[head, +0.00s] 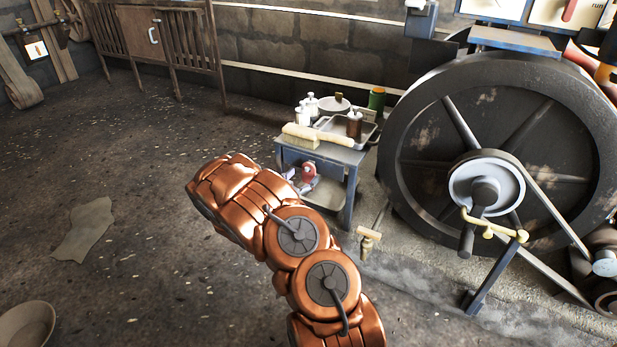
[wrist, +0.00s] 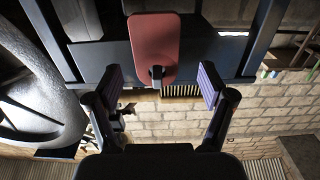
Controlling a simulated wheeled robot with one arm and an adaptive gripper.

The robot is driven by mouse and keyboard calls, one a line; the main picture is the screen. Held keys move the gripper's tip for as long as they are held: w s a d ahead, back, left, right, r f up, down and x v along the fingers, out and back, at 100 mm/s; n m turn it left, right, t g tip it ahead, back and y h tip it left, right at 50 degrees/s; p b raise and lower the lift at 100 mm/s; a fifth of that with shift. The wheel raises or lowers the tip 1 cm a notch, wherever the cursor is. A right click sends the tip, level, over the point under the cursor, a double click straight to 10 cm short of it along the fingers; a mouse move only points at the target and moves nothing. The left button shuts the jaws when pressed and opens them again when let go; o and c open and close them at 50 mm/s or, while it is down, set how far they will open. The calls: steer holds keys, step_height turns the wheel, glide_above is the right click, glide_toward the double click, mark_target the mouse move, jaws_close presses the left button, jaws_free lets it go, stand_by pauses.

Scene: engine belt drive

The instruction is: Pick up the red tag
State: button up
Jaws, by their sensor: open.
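The red tag (wrist: 153,42) is a flat, rounded plate in the wrist view, upright in front of the dark frame of the small cart, with a small dark piece at its lower end. In the head view a small red patch that looks like the tag (head: 310,171) shows at the cart's front, partly covered. My gripper (wrist: 163,84) is open, its two purple-padded fingers on either side below the tag in the wrist view. Nothing is between the pads, and the tag appears just beyond them. In the head view my arm hides most of the gripper.
The blue-grey cart (head: 348,157) carries bottles, a pot, a tray and a brush. A large flywheel (head: 405,125) with a crank stands close on its right. A bowl (head: 27,325) and a cloth (head: 84,231) lie on the floor at left, where there is open room.

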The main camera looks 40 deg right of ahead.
mark_target(308, 172)
steer(key=shift+d+f+b, duration=0.1)
steer(key=shift+d+b, duration=0.35)
steer(key=shift+d, duration=0.5)
steer(key=shift+b+x, duration=0.3)
steer(key=shift+x, duration=0.75)
steer(key=c, duration=1)
